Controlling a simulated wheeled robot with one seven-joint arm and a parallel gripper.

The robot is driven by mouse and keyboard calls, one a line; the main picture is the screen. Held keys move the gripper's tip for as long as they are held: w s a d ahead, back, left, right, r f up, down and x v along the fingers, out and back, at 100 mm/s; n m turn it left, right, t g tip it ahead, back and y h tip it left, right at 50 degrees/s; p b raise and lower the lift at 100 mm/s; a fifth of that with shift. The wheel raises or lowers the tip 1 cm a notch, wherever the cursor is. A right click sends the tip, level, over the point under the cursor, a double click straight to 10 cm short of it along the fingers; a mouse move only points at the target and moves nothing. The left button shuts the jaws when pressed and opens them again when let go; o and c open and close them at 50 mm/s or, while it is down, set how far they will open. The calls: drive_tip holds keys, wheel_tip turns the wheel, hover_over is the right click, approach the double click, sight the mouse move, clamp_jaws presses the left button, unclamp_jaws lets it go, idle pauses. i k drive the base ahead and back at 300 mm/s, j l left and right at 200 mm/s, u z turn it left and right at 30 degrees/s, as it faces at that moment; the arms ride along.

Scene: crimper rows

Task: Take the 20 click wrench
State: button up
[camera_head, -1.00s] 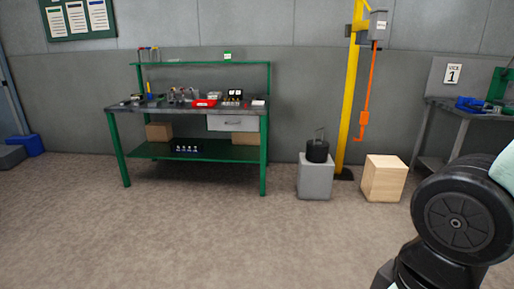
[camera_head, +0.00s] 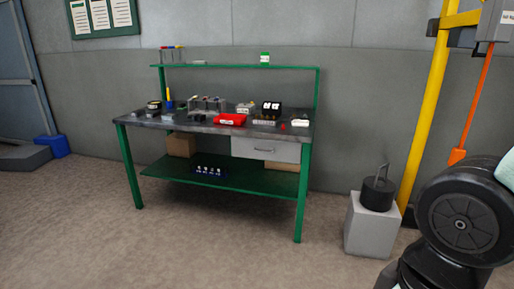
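A green-legged workbench (camera_head: 140,123) stands against the grey wall, with many small tools and items on its dark top. I cannot make out a click wrench or any number 20 among them; the items are too small at this distance. A red case (camera_head: 230,119) lies near the front edge of the top. A rack of grey tools (camera_head: 207,104) stands behind it. A black box with two white labels (camera_head: 271,108) stands to the right. My gripper is outside the picture; only part of my arm shows at the lower right.
A grey block (camera_head: 370,232) carrying a black weight with a handle (camera_head: 377,193) stands right of the bench. A yellow post (camera_head: 430,95) rises beside it. The lower shelf (camera_head: 240,180) holds boxes and a dark blue rack (camera_head: 210,171). The floor before the bench is clear.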

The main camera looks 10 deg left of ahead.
sight(197, 109)
drive_tip(key=i+j+u, duration=0.1)
drive_tip(key=i+u, duration=0.2)
drive_tip(key=i, duration=0.8)
drive_tip(key=i+l+u, duration=0.15)
drive_tip(key=i+u, duration=0.15)
drive_tip(key=i, duration=0.75)
